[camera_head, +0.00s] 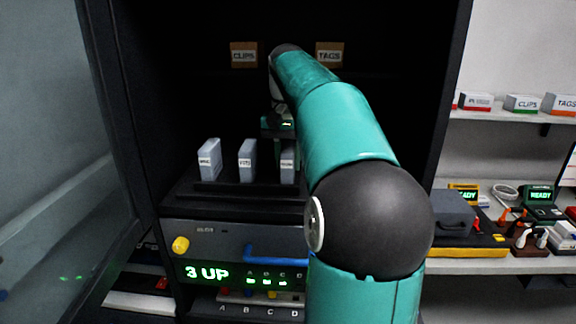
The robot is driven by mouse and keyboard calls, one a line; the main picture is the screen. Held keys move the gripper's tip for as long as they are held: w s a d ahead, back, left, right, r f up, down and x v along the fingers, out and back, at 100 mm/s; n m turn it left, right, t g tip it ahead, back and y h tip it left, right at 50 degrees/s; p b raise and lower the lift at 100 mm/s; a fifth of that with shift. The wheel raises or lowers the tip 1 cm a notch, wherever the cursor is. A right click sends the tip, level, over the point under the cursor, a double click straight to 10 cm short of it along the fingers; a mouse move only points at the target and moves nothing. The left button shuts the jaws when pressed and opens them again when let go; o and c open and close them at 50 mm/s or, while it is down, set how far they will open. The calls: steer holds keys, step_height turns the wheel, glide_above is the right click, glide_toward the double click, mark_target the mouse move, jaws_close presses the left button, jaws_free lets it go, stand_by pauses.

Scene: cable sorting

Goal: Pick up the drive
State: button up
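Three pale grey drives stand upright in a row in a dark dock (215,188) inside the black cabinet: a left drive (208,158), a middle drive (247,160) and a right drive (288,165). Each has a small white label, too small to read surely. My teal arm reaches into the cabinet from the front right. My gripper (281,140) points down just above or at the top of the right drive. Its fingers are small and dark here, so I cannot tell whether they touch the drive. The arm hides what lies right of that drive.
A unit below has a yellow knob (181,244), a blue handle (275,254) and a green "3 UP" display (207,273). CLIPS (244,55) and TAGS (329,55) boxes sit on the upper shelf. A glass door (60,160) stands left; loaded shelves (500,265) stand right.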

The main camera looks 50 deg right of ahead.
mark_target(287, 146)
steer(key=shift+r, duration=0.1)
jaws_close()
steer(key=shift+r, duration=0.5)
step_height(287, 146, up, 2)
steer(key=shift+a+r, duration=0.1)
steer(key=shift+r, duration=0.05)
steer(key=s+a+r, duration=0.9)
steer(key=a, duration=0.1)
steer(key=shift+a+r, duration=0.2)
steer(key=shift+r, duration=0.05)
steer(key=shift+s, duration=0.2)
